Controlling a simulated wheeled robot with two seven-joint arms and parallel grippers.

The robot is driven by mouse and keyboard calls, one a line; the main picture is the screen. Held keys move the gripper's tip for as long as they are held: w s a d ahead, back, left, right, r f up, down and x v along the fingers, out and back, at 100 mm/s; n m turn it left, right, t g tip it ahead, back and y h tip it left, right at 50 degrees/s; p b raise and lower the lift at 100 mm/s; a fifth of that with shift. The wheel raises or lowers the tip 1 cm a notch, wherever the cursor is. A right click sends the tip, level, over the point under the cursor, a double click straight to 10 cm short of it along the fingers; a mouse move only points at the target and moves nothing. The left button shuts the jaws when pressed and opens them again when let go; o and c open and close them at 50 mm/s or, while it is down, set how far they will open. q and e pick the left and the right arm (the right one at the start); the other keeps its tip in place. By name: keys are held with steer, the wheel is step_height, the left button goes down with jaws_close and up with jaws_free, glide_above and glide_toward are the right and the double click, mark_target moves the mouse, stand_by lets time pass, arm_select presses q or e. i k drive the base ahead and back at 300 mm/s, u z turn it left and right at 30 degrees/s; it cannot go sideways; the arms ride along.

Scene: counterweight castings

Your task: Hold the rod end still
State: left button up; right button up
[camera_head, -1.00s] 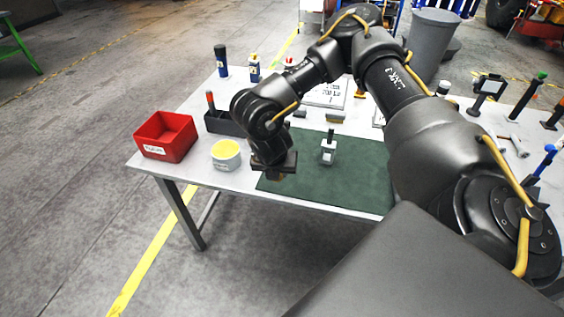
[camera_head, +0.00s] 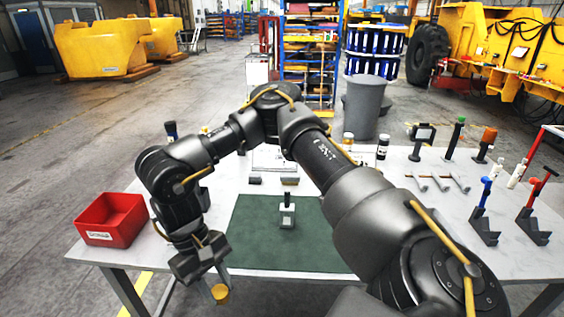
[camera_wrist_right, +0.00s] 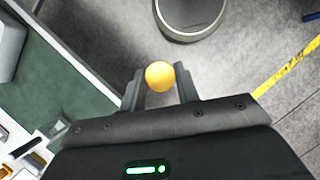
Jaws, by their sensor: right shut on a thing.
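My right gripper (camera_head: 212,280) is beyond the near edge of the table, low and to the left of the green mat (camera_head: 255,245). It is shut on a yellow-orange round piece (camera_head: 221,292). In the right wrist view the round piece (camera_wrist_right: 159,76) sits between the two fingers (camera_wrist_right: 160,88), with floor beyond it. A small grey metal block with a dark upright stem (camera_head: 287,212) stands on the mat, apart from the gripper. I cannot tell which of these is the rod end. My left gripper is not in view.
A red bin (camera_head: 112,220) stands at the table's left end. Upright tools on dark stands (camera_head: 484,215) and several grey metal pieces (camera_head: 437,183) are on the right. A grey barrel (camera_head: 366,105) stands behind the table. The mat is mostly clear.

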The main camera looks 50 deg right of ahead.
mark_target(286, 208)
steer(key=u, duration=1.55)
steer(key=k, duration=1.5)
steer(key=z, duration=2.15)
steer(key=i, duration=0.5)
steer(key=z, duration=0.05)
